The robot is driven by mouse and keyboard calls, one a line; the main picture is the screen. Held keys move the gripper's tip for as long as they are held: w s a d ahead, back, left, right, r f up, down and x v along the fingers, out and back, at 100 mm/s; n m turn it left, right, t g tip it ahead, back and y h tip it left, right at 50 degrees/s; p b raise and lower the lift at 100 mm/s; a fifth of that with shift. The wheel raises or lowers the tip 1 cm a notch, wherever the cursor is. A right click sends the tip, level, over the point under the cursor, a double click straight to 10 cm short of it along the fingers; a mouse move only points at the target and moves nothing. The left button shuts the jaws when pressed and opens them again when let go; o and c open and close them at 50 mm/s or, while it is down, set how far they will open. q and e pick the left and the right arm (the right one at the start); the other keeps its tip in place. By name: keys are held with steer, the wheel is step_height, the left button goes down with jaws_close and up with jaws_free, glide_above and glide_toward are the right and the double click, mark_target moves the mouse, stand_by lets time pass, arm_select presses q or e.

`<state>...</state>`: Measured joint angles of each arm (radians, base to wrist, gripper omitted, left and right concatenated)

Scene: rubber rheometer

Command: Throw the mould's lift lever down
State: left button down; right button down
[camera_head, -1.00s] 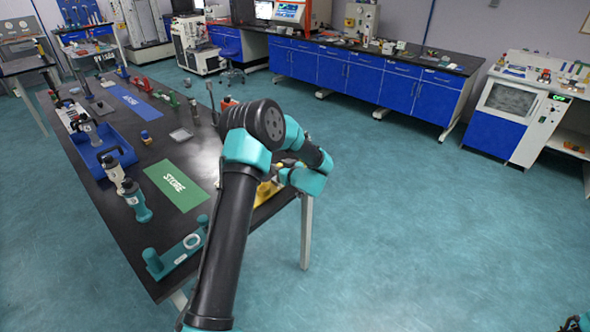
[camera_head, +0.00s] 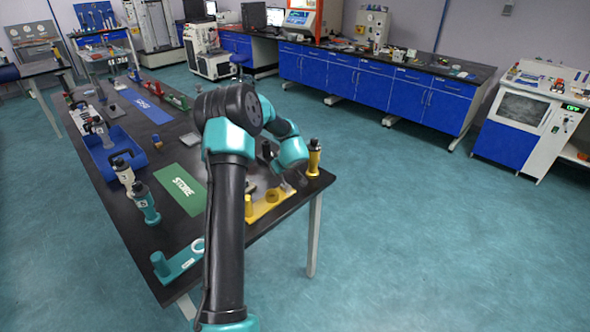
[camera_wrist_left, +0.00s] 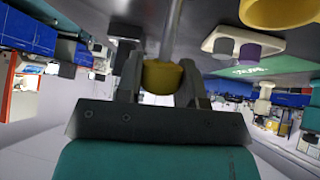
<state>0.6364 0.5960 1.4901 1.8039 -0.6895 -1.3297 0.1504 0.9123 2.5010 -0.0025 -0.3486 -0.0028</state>
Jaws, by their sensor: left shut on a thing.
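My left gripper (camera_wrist_left: 160,88) is shut on a yellow knob (camera_wrist_left: 160,76) at the end of a grey rod (camera_wrist_left: 171,28), which looks like the lift lever; the wrist view appears upside down. In the head view my left gripper (camera_head: 284,186) is over the near right part of the black table, beside a yellow plate (camera_head: 286,205). The knob and the mould cannot be made out clearly there, partly hidden by my arm. My right gripper is not in view.
A yellow-bodied tool (camera_head: 314,158) stands at the table's right edge, close to my left wrist. A green STORE mat (camera_head: 180,188), teal holder (camera_head: 178,264), teal-handled tool (camera_head: 146,204) and blue tray (camera_head: 102,160) lie to the left. The floor at right is clear.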

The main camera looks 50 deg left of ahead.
arm_select(q)
steer(key=shift+s+a+f+h, duration=0.1)
steer(key=shift+a+f+h, duration=0.25)
steer(key=shift+a+h, duration=0.35)
steer(key=shift+d+f, duration=0.1)
steer(key=shift+d, duration=0.05)
steer(key=c, duration=0.8)
jaws_free()
steer(key=shift+o, duration=0.2)
steer(key=shift+r, duration=0.2)
steer(key=v, duration=1.7)
steer(key=shift+r, duration=0.2)
